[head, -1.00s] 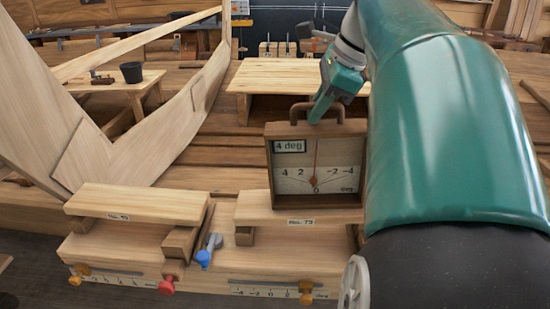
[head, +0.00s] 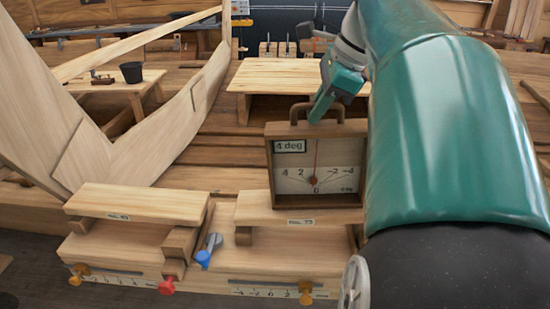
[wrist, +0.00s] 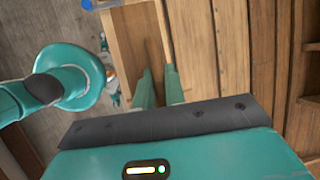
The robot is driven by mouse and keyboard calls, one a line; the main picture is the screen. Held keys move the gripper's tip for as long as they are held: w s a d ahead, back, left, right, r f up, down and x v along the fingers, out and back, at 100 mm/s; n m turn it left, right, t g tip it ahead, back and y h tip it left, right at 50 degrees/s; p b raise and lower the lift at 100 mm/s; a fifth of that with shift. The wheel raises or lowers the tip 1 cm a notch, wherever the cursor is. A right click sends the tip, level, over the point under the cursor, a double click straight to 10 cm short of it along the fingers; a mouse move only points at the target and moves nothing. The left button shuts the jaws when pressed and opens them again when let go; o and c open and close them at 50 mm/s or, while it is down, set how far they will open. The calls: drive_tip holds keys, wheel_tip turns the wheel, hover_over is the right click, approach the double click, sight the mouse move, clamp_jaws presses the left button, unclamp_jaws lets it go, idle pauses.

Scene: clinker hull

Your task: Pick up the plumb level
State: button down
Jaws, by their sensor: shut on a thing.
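The plumb level (head: 284,183) is a square wooden box with a pale dial, a red needle and a small "4 deg" plate. It stands upright at the right part of the block with the "73" label. Its needle points up. A brown handle (head: 299,108) arches over its top. My gripper (head: 318,114) comes down from above right and is shut on the right part of this handle. In the wrist view the two green fingers (wrist: 160,88) point away from me; the handle between them is hard to make out. I cannot tell whether the level's base touches the block.
A second stepped wooden block (head: 140,204) stands to the left, with blue, red and orange knobs on the fronts and between. A low table (head: 290,75) stands behind the level. Curved hull planks (head: 40,110) rise at the left. My arm covers the right side.

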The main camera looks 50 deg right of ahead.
drive_tip(key=shift+r, duration=0.1)
drive_tip(key=shift+r, duration=1.2)
drive_tip(key=s+a+r, duration=0.6)
drive_tip(key=a+r, duration=0.4)
drive_tip(key=a, duration=0.2)
drive_tip(key=shift+a+r, duration=0.2)
drive_tip(key=shift+a, duration=0.15)
drive_tip(key=shift+s+d, duration=0.15)
